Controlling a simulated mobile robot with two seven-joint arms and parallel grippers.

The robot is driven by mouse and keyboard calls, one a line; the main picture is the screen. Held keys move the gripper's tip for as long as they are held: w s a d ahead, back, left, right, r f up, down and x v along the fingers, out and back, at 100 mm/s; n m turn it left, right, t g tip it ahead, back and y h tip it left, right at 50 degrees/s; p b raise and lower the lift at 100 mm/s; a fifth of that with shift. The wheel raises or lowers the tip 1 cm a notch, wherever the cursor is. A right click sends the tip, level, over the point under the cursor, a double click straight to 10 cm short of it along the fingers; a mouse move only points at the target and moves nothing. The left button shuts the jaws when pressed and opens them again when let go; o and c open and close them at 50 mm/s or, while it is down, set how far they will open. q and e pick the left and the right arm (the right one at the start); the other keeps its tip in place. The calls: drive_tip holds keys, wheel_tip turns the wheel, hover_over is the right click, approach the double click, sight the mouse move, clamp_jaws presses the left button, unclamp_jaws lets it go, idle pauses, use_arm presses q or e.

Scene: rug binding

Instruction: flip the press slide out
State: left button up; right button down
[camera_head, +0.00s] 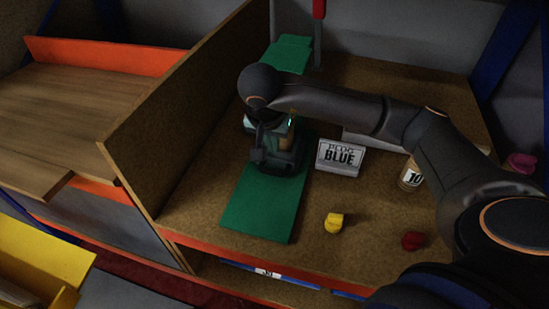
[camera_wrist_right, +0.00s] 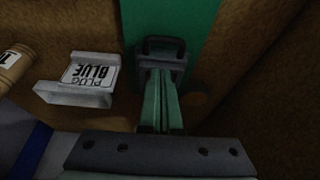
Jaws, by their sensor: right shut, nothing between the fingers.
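The green strip (camera_head: 262,205) lies lengthwise on the brown bench top. A dark grey fitting with a loop-shaped handle (camera_wrist_right: 165,46) sits on the strip, and I take it for the press slide. In the head view my right wrist and hand cover much of the strip's middle, and the fitting is hard to tell apart from them. My right gripper (camera_wrist_right: 161,72) is shut and empty, its green fingers pointing at the fitting's handle. I cannot tell whether the fingertips touch it. My left gripper is not in view.
A "PLUG BLUE" sign holder (camera_head: 341,157) stands right of the strip. A jar marked 10 (camera_head: 411,176), a yellow piece (camera_head: 334,223) and a red piece (camera_head: 413,241) are farther right. A wooden partition (camera_head: 190,110) rises on the left.

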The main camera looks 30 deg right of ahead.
sight(277, 161)
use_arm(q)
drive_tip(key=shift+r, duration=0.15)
use_arm(e)
drive_tip(key=x, duration=1)
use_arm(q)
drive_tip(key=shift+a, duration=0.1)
